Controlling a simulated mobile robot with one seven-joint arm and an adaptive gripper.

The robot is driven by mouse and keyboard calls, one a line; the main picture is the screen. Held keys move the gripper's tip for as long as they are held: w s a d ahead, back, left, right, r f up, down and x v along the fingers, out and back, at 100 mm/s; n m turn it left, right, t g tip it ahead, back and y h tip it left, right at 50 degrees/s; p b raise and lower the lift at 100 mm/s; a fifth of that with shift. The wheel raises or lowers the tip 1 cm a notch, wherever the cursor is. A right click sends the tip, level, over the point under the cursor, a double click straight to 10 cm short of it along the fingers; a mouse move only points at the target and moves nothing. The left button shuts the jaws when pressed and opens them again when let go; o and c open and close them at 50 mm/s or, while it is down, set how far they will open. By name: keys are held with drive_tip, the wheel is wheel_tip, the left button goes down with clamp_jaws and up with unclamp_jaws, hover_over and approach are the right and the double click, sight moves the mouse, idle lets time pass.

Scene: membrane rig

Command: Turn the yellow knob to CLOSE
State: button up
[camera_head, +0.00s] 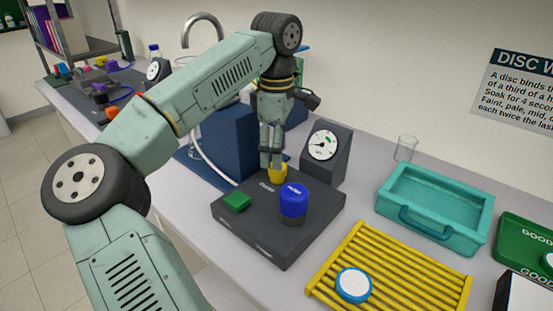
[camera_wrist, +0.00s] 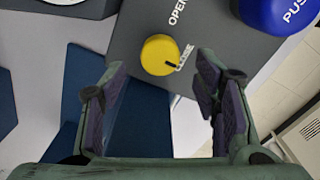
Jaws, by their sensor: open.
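The yellow knob (camera_head: 278,173) stands on the dark grey box (camera_head: 250,245), near its back edge. In the wrist view the knob (camera_wrist: 158,55) shows a dark pointer line on its lower right side, aimed close to the first letters of the CLOSE label (camera_wrist: 184,57). The OPEN label (camera_wrist: 178,12) is further up. My gripper (camera_head: 273,163) points down at the knob from above. In the wrist view its two fingers (camera_wrist: 161,72) are spread, one on each side of the knob, with gaps between. I cannot tell whether the tips reach knob height.
A blue PUSH button (camera_head: 293,203) and a green button (camera_head: 237,202) are on the same box. A dial gauge (camera_head: 323,145) stands close behind. A yellow rack (camera_head: 390,270) and teal tray (camera_head: 435,208) lie to the right. A white hose (camera_head: 208,165) runs left.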

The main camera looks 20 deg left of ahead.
wheel_tip(320, 180, up, 9)
drive_tip(key=shift+f, duration=0.2)
idle(0.5)
